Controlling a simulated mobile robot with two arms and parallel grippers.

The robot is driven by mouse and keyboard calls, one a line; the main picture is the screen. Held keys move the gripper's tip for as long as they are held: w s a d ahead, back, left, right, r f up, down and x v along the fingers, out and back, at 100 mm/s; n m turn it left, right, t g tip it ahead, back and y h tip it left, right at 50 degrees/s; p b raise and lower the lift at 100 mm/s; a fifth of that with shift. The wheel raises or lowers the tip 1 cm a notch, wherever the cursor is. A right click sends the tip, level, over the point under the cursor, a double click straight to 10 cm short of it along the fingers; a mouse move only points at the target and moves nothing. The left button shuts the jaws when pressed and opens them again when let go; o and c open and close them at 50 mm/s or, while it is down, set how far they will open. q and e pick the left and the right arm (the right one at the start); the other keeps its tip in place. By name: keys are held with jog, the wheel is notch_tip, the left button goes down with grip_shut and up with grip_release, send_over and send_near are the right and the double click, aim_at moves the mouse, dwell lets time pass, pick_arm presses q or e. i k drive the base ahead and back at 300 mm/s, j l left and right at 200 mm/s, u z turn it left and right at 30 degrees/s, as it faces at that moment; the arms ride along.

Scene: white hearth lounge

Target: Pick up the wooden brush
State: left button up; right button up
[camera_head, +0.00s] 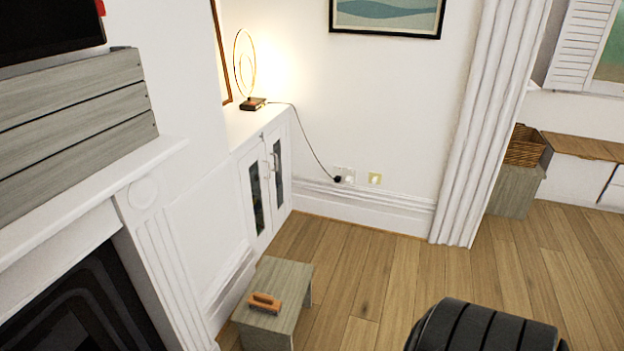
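The wooden brush (264,302) is a small orange-brown block with a handle-like top. It lies on the near part of a low grey wooden stool (286,275), left of the picture's middle at the bottom. Neither of my grippers shows in the head view, so I cannot see their state or where they are relative to the brush. Nothing covers the brush.
A white fireplace (150,215) stands at the left, and a white cabinet (262,170) with a lit lamp (245,70) is behind the stool. A black ribbed object (485,328) is at the bottom right. Wooden floor (370,270) is clear between stool and pillar.

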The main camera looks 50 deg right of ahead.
aim_at(264, 303)
jog(key=z, duration=1.2)
jog(key=u, duration=0.4)
jog(key=l+u, duration=0.1)
jog(key=u, duration=0.3)
jog(key=k+u, duration=0.1)
jog(key=u, duration=0.75)
jog(key=k+l, duration=0.15)
jog(key=k, duration=0.25)
jog(key=k+l, duration=0.15)
jog(key=k, duration=0.2)
